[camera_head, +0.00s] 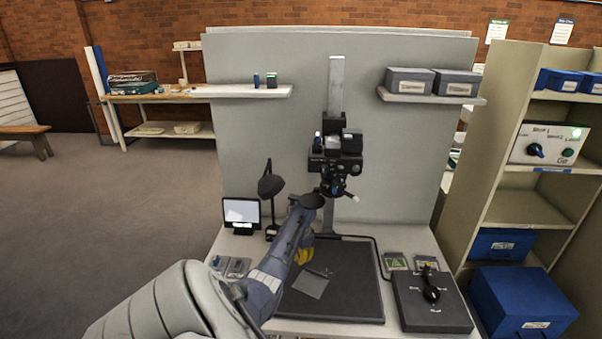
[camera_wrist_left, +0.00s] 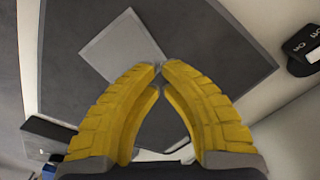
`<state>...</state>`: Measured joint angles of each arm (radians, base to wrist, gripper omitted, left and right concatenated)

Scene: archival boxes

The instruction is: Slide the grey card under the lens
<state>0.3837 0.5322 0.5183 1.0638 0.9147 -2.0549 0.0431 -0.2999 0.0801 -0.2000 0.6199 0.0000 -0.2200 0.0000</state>
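The grey card (camera_head: 310,285) lies on the dark mat (camera_head: 352,295), left of its middle. It also shows in the left wrist view (camera_wrist_left: 122,45), flat and turned at an angle, with a corner close beyond my fingertips. The black camera (camera_head: 336,160) with its lens hangs on a vertical column above the back of the mat. My left gripper (camera_head: 303,257) is over the mat's left part, behind the card. In the left wrist view its yellow fingers (camera_wrist_left: 160,67) meet at the tips, with nothing visible between them. My right gripper is not in view.
A lamp (camera_head: 270,188) and a small screen (camera_head: 241,213) stand at the table's back left. A black box (camera_head: 432,306) with a dark object on top stands right of the mat. A switch (camera_wrist_left: 302,48) shows in the left wrist view. The mat's right side is clear.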

